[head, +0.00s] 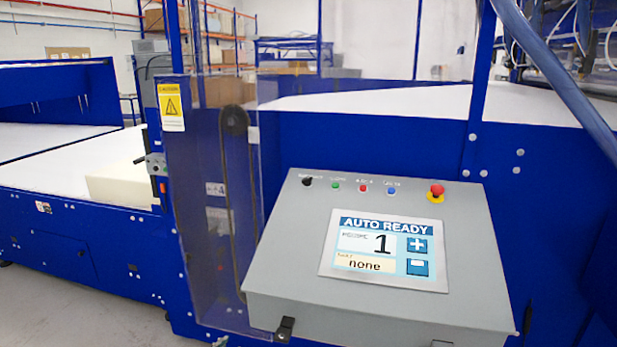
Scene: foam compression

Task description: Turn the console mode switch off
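The grey console (290,250) stands tilted at the front of the blue machine. A black knob (307,181) sits at the left end of its top row, under a label too small to read surely; it looks like the mode switch. Its pointer direction cannot be made out. To its right are green (335,185), red (363,188) and blue (391,190) buttons. A red mushroom button (437,190) on a yellow base is at the right. The screen (384,253) reads "AUTO READY", 1 and "none". Neither gripper is in view.
A clear guard panel (215,270) with a yellow warning sign (171,106) stands left of the console. A cream foam block (122,186) lies on the white conveyor bed (60,168) at left. Grey floor (75,315) shows at lower left.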

